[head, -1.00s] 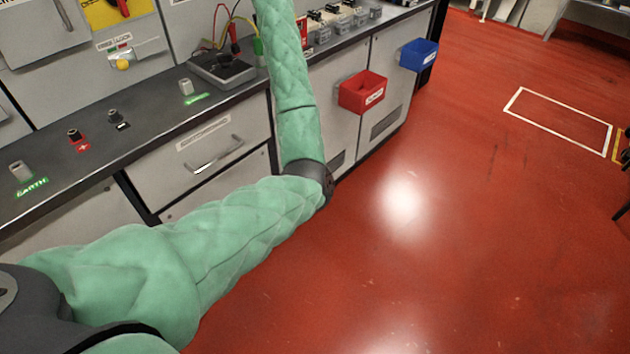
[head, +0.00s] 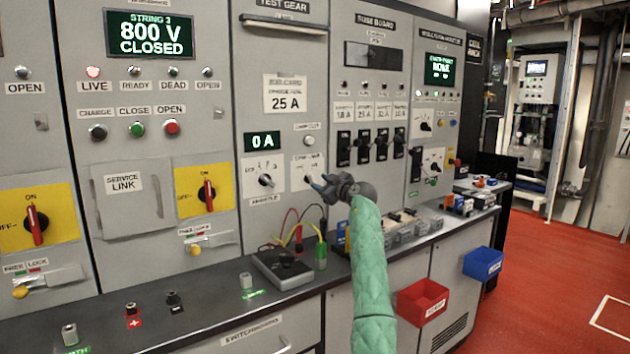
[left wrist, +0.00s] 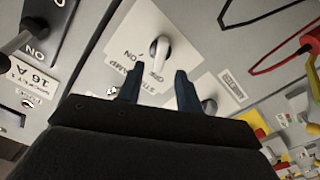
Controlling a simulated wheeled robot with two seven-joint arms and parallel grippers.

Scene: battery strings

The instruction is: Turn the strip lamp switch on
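My left gripper (head: 315,183) is at the plate's lower right. In the left wrist view, its two dark fingers (left wrist: 158,82) are apart with nothing between them, and the knob shows just beyond the gap. I cannot tell whether a finger touches it. My right gripper is not in view.
The ammeter knob (head: 265,180) is close on the left. A row of black fuse switches (head: 363,147) is on the right. Below, a dark bench (head: 215,297) holds a test box (head: 284,268) with upright leads. Red (head: 422,302) and blue (head: 483,264) bins hang in front.

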